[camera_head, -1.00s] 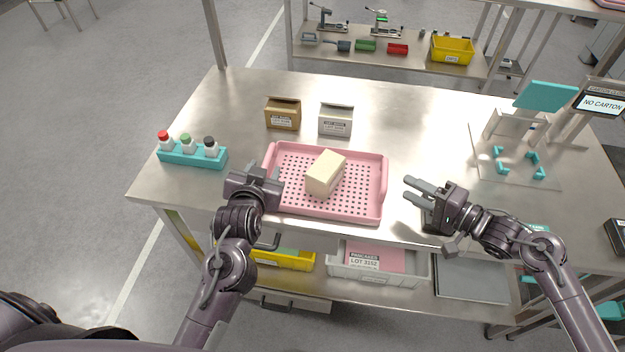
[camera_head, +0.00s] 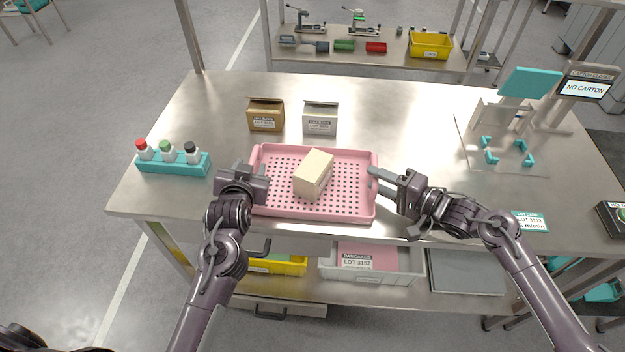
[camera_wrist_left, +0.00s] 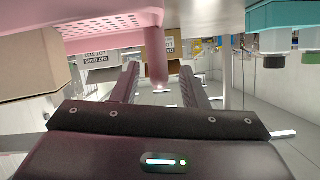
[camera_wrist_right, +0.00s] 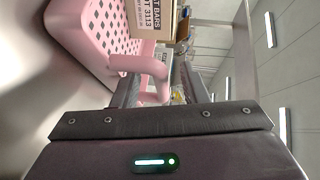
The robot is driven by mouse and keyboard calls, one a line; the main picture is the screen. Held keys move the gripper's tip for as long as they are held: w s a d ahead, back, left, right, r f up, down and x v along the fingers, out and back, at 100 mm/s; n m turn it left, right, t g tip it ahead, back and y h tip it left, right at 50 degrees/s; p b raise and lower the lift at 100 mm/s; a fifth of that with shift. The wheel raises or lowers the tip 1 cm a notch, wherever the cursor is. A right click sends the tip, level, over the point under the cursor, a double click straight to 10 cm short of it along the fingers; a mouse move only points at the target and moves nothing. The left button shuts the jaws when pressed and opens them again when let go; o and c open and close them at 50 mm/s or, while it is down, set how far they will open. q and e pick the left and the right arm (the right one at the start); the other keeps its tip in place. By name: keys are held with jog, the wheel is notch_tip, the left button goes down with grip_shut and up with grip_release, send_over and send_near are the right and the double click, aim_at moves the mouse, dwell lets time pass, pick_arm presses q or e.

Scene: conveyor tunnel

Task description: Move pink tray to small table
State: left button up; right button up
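The pink tray (camera_head: 330,209), with a perforated floor and raised side handles, lies flat on the steel table. A cream carton (camera_head: 314,175) stands in it. My left gripper (camera_head: 256,182) is at the tray's left side. In the left wrist view the left handle (camera_wrist_left: 156,55) lies between its open fingers (camera_wrist_left: 158,85), with gaps beside it. My right gripper (camera_head: 378,184) is at the tray's right side. In the right wrist view the right handle (camera_wrist_right: 150,68) lies between its open fingers (camera_wrist_right: 158,88). No separate small table can be clearly made out.
A brown box (camera_head: 266,115) and a white box (camera_head: 320,118) stand behind the tray. A teal bottle rack (camera_head: 173,164) is at left. A teal fixture (camera_head: 508,150) and a "NO CARTON" screen (camera_head: 583,89) are at right. A shelf bench (camera_head: 385,45) stands beyond the table.

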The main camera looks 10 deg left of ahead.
pick_arm(q)
jog(key=shift+x, duration=1.5)
pick_arm(e)
jog(key=shift+x, duration=1.45)
pick_arm(q)
grip_shut()
pick_arm(e)
grip_shut()
pick_arm(q)
jog(key=shift+r, duration=0.1)
pick_arm(e)
jog(key=shift+r, duration=0.1)
